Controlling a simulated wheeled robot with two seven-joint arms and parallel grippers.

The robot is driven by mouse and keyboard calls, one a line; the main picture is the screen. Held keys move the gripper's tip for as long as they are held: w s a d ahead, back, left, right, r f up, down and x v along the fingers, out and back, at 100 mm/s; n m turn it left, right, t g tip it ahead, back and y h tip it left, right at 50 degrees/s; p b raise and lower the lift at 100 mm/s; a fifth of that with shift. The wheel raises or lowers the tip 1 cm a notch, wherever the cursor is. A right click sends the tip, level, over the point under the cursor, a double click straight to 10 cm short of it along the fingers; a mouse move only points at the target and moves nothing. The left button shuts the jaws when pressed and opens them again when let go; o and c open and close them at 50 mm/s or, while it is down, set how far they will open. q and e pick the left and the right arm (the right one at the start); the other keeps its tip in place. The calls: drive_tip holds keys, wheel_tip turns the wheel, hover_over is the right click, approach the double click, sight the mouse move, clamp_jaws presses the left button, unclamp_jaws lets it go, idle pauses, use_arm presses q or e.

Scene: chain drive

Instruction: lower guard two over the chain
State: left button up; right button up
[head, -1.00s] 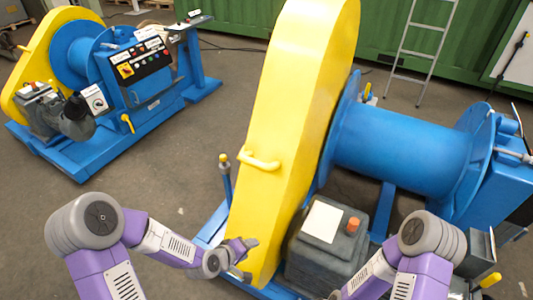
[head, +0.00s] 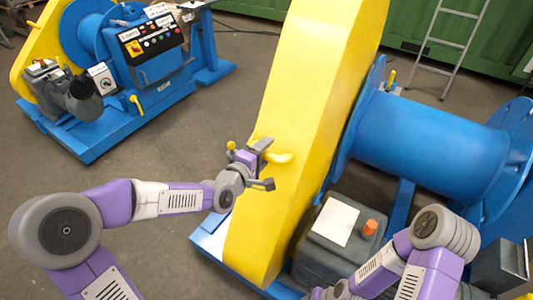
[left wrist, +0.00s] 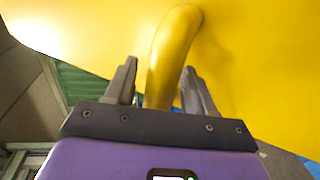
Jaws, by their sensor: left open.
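A large yellow guard (head: 305,130) stands on the side of the near blue machine, with a curved yellow handle (head: 282,158) on its face. No chain shows; which guard is number two is not marked. My left gripper (head: 266,165) is at this handle, with its fingers apart. In the left wrist view the handle (left wrist: 172,50) runs between the two fingers (left wrist: 162,88), with gaps beside it, so it is not clamped. Of my right gripper, only a purple part (head: 320,293) shows at the bottom edge of the head view; its fingers are out of sight.
The near machine has a blue drum (head: 430,137) and a dark grey motor box (head: 325,262) with an orange knob (head: 370,228). A second blue machine (head: 160,85) with its own yellow guard (head: 38,55) stands at the back left. The floor between them is clear.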

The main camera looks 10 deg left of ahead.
use_arm(q)
drive_tip(key=shift+w+d, duration=0.25)
drive_tip(key=shift+w, duration=0.25)
use_arm(e)
drive_tip(key=shift+f, duration=0.15)
use_arm(q)
drive_tip(key=shift+c, duration=0.3)
